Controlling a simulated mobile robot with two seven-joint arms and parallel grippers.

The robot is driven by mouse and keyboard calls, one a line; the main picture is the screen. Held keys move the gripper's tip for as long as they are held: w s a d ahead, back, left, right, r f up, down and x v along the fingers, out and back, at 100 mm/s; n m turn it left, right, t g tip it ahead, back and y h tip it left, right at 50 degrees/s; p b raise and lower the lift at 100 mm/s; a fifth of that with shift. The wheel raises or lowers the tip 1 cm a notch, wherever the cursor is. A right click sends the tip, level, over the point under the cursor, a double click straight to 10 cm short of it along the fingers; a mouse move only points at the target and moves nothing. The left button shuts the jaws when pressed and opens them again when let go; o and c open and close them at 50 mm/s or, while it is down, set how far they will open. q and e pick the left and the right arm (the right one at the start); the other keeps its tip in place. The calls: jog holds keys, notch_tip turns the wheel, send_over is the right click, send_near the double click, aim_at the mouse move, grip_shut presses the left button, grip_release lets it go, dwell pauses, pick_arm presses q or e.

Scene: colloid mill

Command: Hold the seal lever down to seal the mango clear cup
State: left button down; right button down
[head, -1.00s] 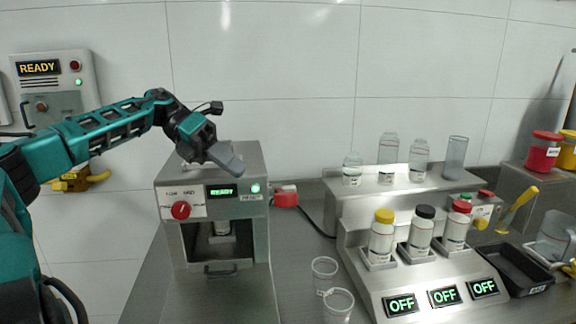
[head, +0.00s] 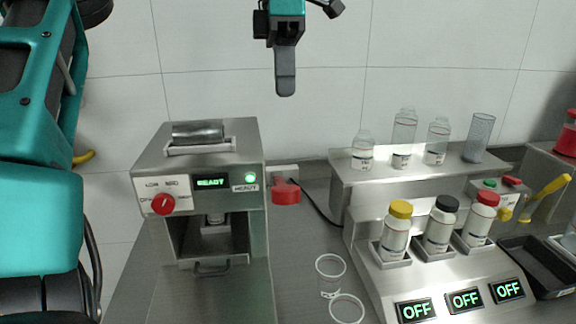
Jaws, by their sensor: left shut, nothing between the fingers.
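My left gripper (head: 285,74) is at the top centre, fingers together and pointing down, empty, in front of the wall and well above the counter. Below and left of it stands a steel machine (head: 151,240) with a green READY display (head: 211,182), a red knob (head: 163,204) and a metal cylinder (head: 198,131) lying on top. A red part (head: 285,192) sits at its right side; I cannot tell which part is the seal lever. Two clear cups (head: 331,265) (head: 347,297) stand on the counter right of the machine. No mango label is legible. My right gripper is not in view.
A steel rack (head: 370,236) on the right holds bottles with yellow (head: 400,209), black (head: 447,203) and red (head: 488,198) caps above OFF displays. Clear bottles (head: 405,130) stand on a shelf behind. A black tray (head: 535,265) is at far right. A cable runs behind the red part.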

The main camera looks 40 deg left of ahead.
aim_at(288, 187)
pick_arm(q)
jog(key=shift+f, duration=0.1)
jog(key=x, duration=1.3)
jog(key=shift+d+f, duration=0.1)
jog(key=shift+f, duration=0.3)
jog(key=shift+f, duration=0.1)
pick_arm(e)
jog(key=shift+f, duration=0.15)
